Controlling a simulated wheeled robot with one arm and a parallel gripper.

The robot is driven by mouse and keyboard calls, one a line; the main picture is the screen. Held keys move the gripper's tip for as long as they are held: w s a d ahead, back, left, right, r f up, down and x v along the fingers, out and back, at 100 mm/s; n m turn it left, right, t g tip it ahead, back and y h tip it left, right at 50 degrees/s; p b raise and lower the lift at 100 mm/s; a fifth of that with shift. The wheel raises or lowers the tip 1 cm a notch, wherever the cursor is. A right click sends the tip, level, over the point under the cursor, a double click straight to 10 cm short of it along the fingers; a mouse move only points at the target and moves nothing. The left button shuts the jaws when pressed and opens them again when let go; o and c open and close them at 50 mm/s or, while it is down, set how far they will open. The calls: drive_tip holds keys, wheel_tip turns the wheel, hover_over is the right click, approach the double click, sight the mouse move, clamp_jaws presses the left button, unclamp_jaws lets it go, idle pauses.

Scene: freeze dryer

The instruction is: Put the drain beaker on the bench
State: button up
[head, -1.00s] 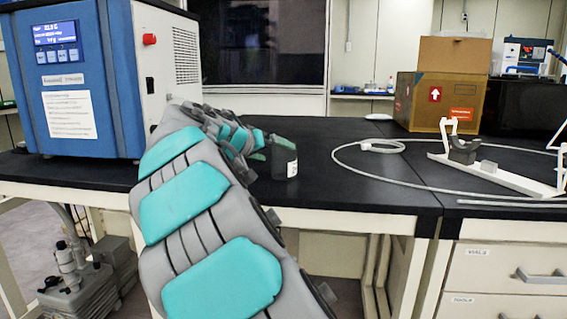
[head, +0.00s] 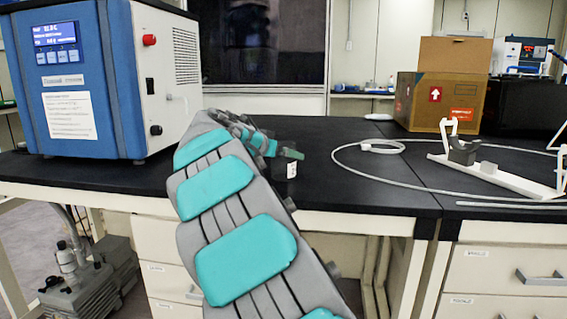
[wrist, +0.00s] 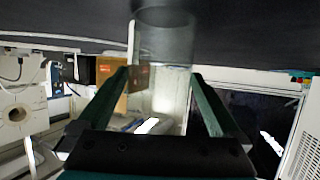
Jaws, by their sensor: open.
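The drain beaker (head: 292,170), clear glass with a white label, stands upright on the black bench (head: 350,195) near its front edge. In the head view my gripper and arm hide most of it. In the wrist view, where the bench shows at the top, the beaker (wrist: 163,62) stands between the two dark green fingers. My gripper (wrist: 158,77) is open, with one finger on each side of the beaker. It also shows in the head view (head: 287,152), small and at the beaker's upper part. Whether a finger touches the glass cannot be told.
A blue and white freeze dryer (head: 85,80) stands on the bench at left. A thin pale hose (head: 345,170) loops over the bench to the right, beside a white stand (head: 490,172). A cardboard box (head: 440,90) is behind. A pump (head: 88,280) stands below left.

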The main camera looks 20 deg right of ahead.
sight(290, 142)
drive_tip(key=x, duration=0.3)
drive_tip(key=shift+d, duration=0.2)
drive_tip(key=c, duration=1.3)
drive_tip(key=shift+c, duration=0.2)
drive_tip(key=shift+r, duration=0.15)
drive_tip(key=shift+a+r, duration=0.1)
drive_tip(key=shift+r, duration=1.45)
drive_tip(key=shift+s+r, duration=0.2)
drive_tip(key=shift+s+a, duration=0.3)
drive_tip(key=shift+s, duration=0.55)
drive_tip(key=s+a+r+b, duration=0.1)
drive_tip(key=s+a, duration=0.3)
drive_tip(key=s, duration=0.9)
drive_tip(key=shift+r+b, duration=0.2)
drive_tip(key=shift+b, duration=0.2)
